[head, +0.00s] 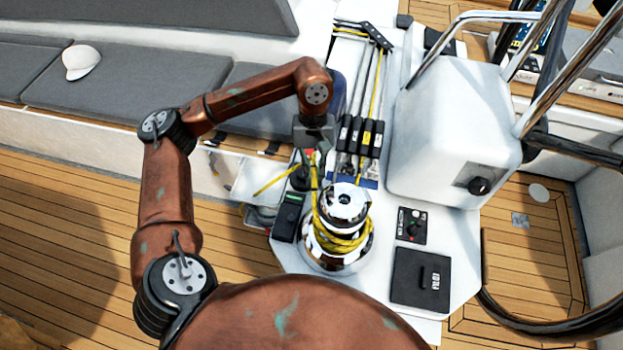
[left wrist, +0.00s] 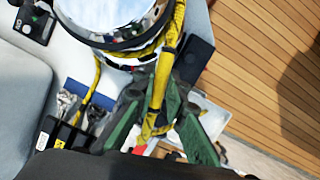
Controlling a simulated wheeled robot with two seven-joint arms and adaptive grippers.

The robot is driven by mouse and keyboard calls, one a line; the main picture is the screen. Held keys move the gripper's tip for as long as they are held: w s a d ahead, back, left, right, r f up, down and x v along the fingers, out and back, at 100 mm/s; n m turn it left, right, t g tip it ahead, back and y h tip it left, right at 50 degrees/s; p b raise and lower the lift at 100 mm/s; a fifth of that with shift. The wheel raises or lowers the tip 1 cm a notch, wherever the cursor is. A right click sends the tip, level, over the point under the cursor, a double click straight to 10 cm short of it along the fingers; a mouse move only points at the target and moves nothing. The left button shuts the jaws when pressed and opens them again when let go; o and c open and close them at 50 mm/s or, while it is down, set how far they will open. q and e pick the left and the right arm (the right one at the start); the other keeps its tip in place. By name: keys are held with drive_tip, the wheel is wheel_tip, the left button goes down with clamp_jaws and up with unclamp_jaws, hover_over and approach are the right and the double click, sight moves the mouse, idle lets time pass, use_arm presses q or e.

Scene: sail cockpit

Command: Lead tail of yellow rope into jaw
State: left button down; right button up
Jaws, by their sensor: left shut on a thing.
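The yellow rope (head: 347,243) is wound in several turns around the chrome winch (head: 340,262) in the head view. My left gripper (head: 305,175) is just up and left of the winch top, shut on the rope. In the left wrist view the rope (left wrist: 164,75) runs from the winch (left wrist: 110,20) down between the green fingers of my left gripper (left wrist: 160,118). A loose yellow tail (head: 270,182) sticks out to the left of the gripper in the head view. The winch's jaw cannot be made out clearly. My right gripper is not in view.
Black rope clutches (head: 360,135) with lines stand behind the winch. A white console (head: 450,135) with steel rails is at the right. A black hatch panel (head: 420,280) and a small switch panel (head: 412,226) lie beside the winch. Grey cushions (head: 125,82) line the back left.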

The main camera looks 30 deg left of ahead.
use_arm(q)
drive_tip(key=c, duration=2)
unclamp_jaws()
drive_tip(key=shift+r, duration=0.1)
drive_tip(key=shift+c, duration=0.2)
drive_tip(key=shift+o, duration=0.8)
drive_tip(key=shift+w, duration=0.1)
drive_tip(key=shift+o, duration=0.4)
drive_tip(key=o, duration=0.4)
drive_tip(key=shift+r, duration=0.1)
drive_tip(key=shift+r+p, duration=1.8)
drive_tip(key=shift+r, duration=2.6)
drive_tip(key=shift+d+f, duration=0.1)
